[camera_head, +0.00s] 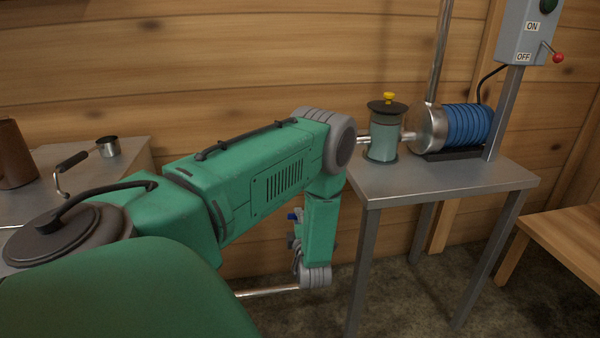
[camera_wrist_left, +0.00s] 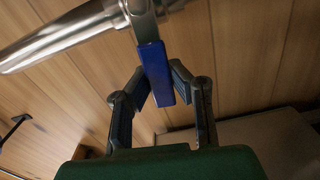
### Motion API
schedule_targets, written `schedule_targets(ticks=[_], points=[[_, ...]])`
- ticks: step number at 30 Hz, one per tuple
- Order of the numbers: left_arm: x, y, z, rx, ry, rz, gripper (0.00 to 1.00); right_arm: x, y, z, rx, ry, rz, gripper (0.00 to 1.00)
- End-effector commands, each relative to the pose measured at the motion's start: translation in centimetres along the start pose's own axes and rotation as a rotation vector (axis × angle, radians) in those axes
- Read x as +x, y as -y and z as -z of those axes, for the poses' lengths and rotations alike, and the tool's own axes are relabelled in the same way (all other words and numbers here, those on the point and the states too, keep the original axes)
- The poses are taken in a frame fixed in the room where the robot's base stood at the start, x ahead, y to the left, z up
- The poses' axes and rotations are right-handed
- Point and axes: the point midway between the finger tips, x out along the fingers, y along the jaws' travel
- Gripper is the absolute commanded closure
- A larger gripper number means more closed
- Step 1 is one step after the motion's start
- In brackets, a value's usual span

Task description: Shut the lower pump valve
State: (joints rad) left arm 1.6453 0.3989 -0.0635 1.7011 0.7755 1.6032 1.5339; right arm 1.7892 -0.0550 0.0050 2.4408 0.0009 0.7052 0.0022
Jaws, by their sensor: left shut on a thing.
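The lower pump valve has a blue lever handle (camera_wrist_left: 154,62) on a metal pipe (camera_wrist_left: 55,42) in the left wrist view. My left gripper (camera_wrist_left: 160,82) has one finger on each side of the handle and is shut on it. In the head view only a small blue piece of the handle (camera_head: 292,216) shows beside my green forearm. There my left gripper (camera_head: 297,238) is mostly hidden behind that forearm. The pipe (camera_head: 268,292) runs low along the wall. My right gripper is in neither view.
A metal table (camera_head: 450,179) at the right carries a green filter housing (camera_head: 384,138) and a blue pump motor (camera_head: 466,124). A switch box (camera_head: 525,30) with a red-knobbed lever stands above. A wooden bench (camera_head: 560,228) is at the far right.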

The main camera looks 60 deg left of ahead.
Motion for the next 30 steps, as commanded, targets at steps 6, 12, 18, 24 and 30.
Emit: schedule_targets(ticks=[6, 12, 18, 24, 30], points=[[-0.66, 1.36, 0.18, -0.074, -0.001, 0.022, 1.00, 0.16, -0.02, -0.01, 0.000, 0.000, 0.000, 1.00], [-0.66, 1.58, 0.16, -0.108, -0.002, 0.023, 1.00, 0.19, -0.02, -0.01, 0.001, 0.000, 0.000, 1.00], [-0.66, 1.64, 0.13, -0.116, -0.001, 0.023, 1.00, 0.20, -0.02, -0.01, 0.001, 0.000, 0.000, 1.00], [-0.65, 1.68, 0.12, -0.117, -0.001, 0.025, 1.00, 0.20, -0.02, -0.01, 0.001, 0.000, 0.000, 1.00], [-0.49, 1.53, 0.09, -0.119, -0.001, 0.020, 0.60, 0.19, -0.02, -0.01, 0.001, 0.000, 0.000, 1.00]])
